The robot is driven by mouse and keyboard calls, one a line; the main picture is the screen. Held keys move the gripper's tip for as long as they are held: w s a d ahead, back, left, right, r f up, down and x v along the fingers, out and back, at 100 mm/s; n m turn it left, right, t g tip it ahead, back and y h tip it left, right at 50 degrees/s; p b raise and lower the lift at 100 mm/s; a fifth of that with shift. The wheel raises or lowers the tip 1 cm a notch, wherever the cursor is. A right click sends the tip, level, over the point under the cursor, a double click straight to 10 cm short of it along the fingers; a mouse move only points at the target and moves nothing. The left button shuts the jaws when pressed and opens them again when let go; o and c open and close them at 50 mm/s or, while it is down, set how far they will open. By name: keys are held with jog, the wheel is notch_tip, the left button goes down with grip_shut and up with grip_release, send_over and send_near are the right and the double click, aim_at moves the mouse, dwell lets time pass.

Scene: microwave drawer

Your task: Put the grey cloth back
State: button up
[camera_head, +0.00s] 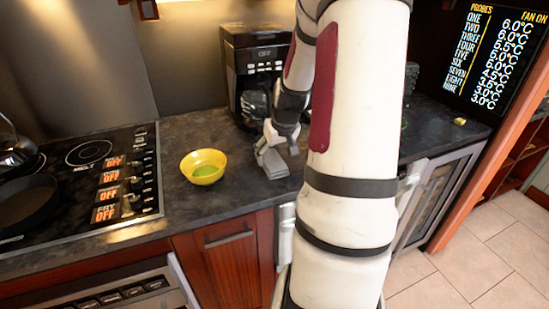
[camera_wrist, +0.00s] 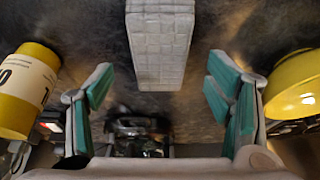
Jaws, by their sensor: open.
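The grey cloth (camera_wrist: 160,45) looks like a thick folded block with a woven pattern. It lies on the dark counter ahead of my gripper (camera_wrist: 160,88), between the lines of its two fingers in the wrist view. My gripper is open, with teal pads apart and nothing held. In the head view, the grey cloth (camera_head: 271,162) shows on the counter just below my gripper (camera_head: 281,135), to the right of the yellow bowl. My arm hides part of the counter there.
A yellow bowl (camera_head: 204,167) stands to the left; it also shows in the wrist view (camera_wrist: 292,85). A coffee maker (camera_head: 256,70) stands behind my gripper. A yellow and white can (camera_wrist: 24,90) is at the wrist view's left. A stove (camera_head: 85,175) with pans is farther left.

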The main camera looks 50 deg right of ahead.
jog(key=p+v, duration=0.1)
jog(key=v, duration=0.7)
jog(key=a+r+n, duration=0.2)
jog(key=a+r, duration=0.3)
jog(key=a, duration=0.5)
jog(key=a+r+n, duration=0.1)
jog(key=a+r, duration=0.4)
jog(key=a, duration=0.5)
jog(key=s+a+r+n+t+y, duration=0.1)
jog(key=s+a+r+n+y, duration=0.1)
jog(key=s+a, duration=0.9)
jog(key=a+r+n, duration=0.1)
jog(key=a+r, duration=0.1)
jog(key=a, duration=0.2)
jog(key=shift+d, duration=0.15)
